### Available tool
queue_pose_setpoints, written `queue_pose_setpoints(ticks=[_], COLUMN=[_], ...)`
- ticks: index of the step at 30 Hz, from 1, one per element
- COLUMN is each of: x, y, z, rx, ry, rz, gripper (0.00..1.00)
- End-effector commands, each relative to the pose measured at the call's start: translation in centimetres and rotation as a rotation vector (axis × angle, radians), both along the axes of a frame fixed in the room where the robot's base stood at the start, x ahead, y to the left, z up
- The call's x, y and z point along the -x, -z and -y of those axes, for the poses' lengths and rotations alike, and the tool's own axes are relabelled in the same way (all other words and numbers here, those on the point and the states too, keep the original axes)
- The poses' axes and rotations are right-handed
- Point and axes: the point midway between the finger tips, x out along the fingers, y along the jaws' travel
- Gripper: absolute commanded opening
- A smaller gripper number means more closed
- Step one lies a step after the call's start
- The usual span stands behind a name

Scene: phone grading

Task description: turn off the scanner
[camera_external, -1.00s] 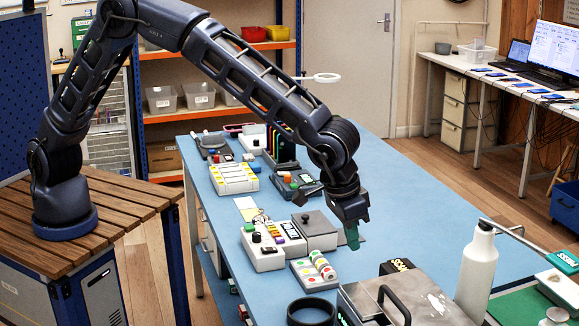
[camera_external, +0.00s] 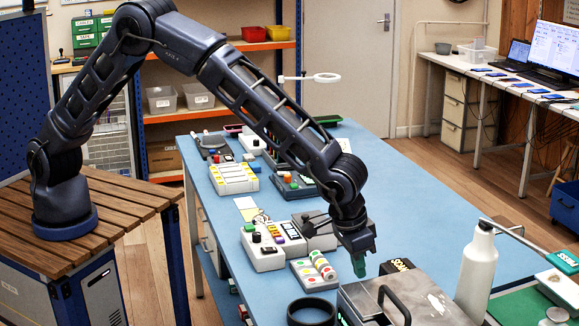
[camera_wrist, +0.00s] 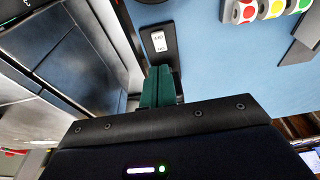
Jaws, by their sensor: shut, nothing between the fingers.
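A black block lettered "SCAN" (camera_external: 396,266) stands on the blue table behind a grey metal box (camera_external: 432,303) with a black handle; I take these to be the scanner. My gripper (camera_external: 359,266) points down just left of the lettered block, low over the table. Its green fingers (camera_wrist: 157,87) are shut together and empty. In the wrist view a black plate with a small white, marked rocker switch (camera_wrist: 158,43) lies just beyond the fingertips. I cannot tell whether the fingers touch the plate.
A tray of coloured round stickers (camera_external: 314,272) lies left of my gripper. A control unit with coloured buttons (camera_external: 272,245) stands farther left. A black ring (camera_external: 311,312) is at the near edge and a white bottle (camera_external: 475,273) at the right.

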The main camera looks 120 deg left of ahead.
Motion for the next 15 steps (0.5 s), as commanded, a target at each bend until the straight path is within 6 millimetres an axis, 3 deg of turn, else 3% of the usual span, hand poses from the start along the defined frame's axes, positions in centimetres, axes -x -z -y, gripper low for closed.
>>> queue_pose_setpoints(ticks=[9, 15], x=[-0.4, -0.2], y=[5.2, 6.9], z=[-0.4, -0.2], rx=[0.0, 0.0], ry=[0.002, 0.001], rz=[-0.002, 0.0], gripper=[0.0, 0.0])
